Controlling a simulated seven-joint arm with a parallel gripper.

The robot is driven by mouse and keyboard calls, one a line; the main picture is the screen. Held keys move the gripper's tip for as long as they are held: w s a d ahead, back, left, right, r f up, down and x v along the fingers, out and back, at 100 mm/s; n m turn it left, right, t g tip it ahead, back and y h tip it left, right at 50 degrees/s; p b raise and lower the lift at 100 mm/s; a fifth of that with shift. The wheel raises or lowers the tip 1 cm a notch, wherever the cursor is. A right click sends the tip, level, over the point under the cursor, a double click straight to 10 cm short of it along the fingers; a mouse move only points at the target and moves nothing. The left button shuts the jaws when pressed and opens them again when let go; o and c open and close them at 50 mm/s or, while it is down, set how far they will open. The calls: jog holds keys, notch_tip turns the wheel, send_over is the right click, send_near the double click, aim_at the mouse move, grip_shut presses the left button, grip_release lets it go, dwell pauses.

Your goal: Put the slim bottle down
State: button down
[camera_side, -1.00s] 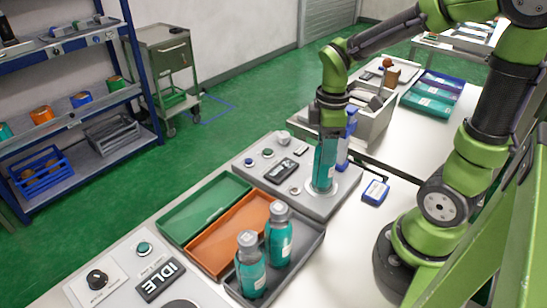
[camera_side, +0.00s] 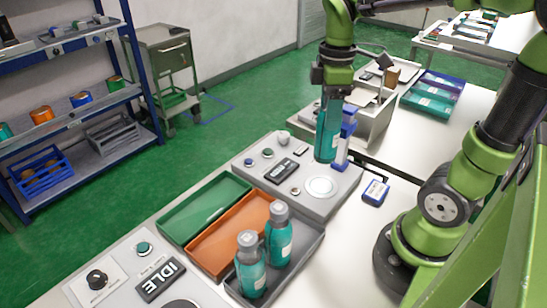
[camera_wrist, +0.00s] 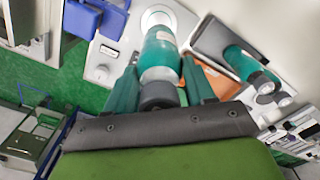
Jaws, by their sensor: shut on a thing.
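The slim bottle (camera_side: 327,138) is teal and hangs upright from my gripper (camera_side: 331,92) in the side view, above the grey applicator panel. Its base is clear of the pale round pad (camera_side: 321,187) on that panel. In the wrist view my gripper (camera_wrist: 160,92) is shut on the bottle (camera_wrist: 159,55) around its dark cap end. Two more teal bottles with grey caps, a front one (camera_side: 250,267) and a back one (camera_side: 279,238), stand in the grey tray (camera_side: 312,248); they also show at the right of the wrist view.
An orange tray (camera_side: 232,240) and a green tray (camera_side: 205,207) lie left of the grey tray. A blue upright part (camera_side: 344,143) stands close behind the held bottle. A small blue device (camera_side: 375,192) lies right of the panel.

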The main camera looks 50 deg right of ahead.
jog(key=w+a+f, duration=0.3)
jog(key=a+f, duration=0.4)
jog(key=a, duration=0.4)
jog(key=w+a+f, duration=0.2)
jog(key=w, duration=0.6)
jog(key=w+a+f, duration=0.1)
jog(key=w+f, duration=0.1)
jog(key=w, duration=0.6)
jog(key=shift+a+f, duration=0.3)
jog(key=shift+a, duration=0.05)
jog(key=shift+f, duration=0.15)
jog(key=shift+c, duration=2)
grip_release()
